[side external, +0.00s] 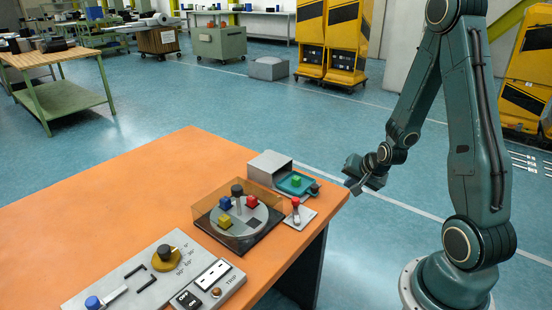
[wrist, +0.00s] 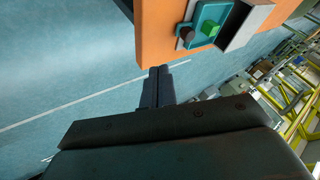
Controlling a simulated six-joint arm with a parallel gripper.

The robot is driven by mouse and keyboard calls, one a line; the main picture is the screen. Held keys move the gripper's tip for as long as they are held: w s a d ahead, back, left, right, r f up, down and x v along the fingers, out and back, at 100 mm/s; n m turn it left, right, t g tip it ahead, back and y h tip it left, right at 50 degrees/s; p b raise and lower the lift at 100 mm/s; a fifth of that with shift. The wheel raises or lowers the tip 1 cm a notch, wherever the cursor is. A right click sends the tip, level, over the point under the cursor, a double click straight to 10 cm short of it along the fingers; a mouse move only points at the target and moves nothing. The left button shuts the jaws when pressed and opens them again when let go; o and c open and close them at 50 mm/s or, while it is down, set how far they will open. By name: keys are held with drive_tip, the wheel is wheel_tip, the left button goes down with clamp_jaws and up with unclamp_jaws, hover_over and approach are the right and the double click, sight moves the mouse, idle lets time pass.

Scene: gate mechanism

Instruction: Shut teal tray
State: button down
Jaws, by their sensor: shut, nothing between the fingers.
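The teal tray (side external: 285,184) sticks out of a grey box housing (side external: 268,164) near the right corner of the orange table. A green cube (side external: 296,181) sits on the tray, and a dark round knob (side external: 314,188) is at its outer end. In the wrist view the tray (wrist: 221,12), green cube (wrist: 209,28) and knob (wrist: 187,37) show at the top, beside the housing (wrist: 246,24). My gripper (side external: 351,186) is shut and empty, to the right of the tray, past the table edge and apart from it. Its fingertips (wrist: 158,71) point toward the table edge in the wrist view.
A red-topped lever (side external: 295,205) on a plate stands just in front of the tray. A round turntable (side external: 240,216) with coloured blocks and clear amber walls is left of it. A control panel (side external: 150,280) lies at the front. The table (side external: 130,190) is bare at far left.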

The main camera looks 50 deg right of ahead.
drive_tip(key=shift+f, duration=0.1)
approach(319, 193)
drive_tip(key=f, duration=0.1)
drive_tip(key=s+d+f, duration=0.1)
drive_tip(key=d+f, duration=0.1)
drive_tip(key=f, duration=0.1)
drive_tip(key=shift+s+d+f, duration=0.1)
drive_tip(key=shift+s+d, duration=0.05)
drive_tip(key=shift+w, duration=1.1)
drive_tip(key=shift+w+a, duration=0.35)
drive_tip(key=shift+w, duration=0.45)
drive_tip(key=w, duration=1.2)
drive_tip(key=shift+w, duration=0.25)
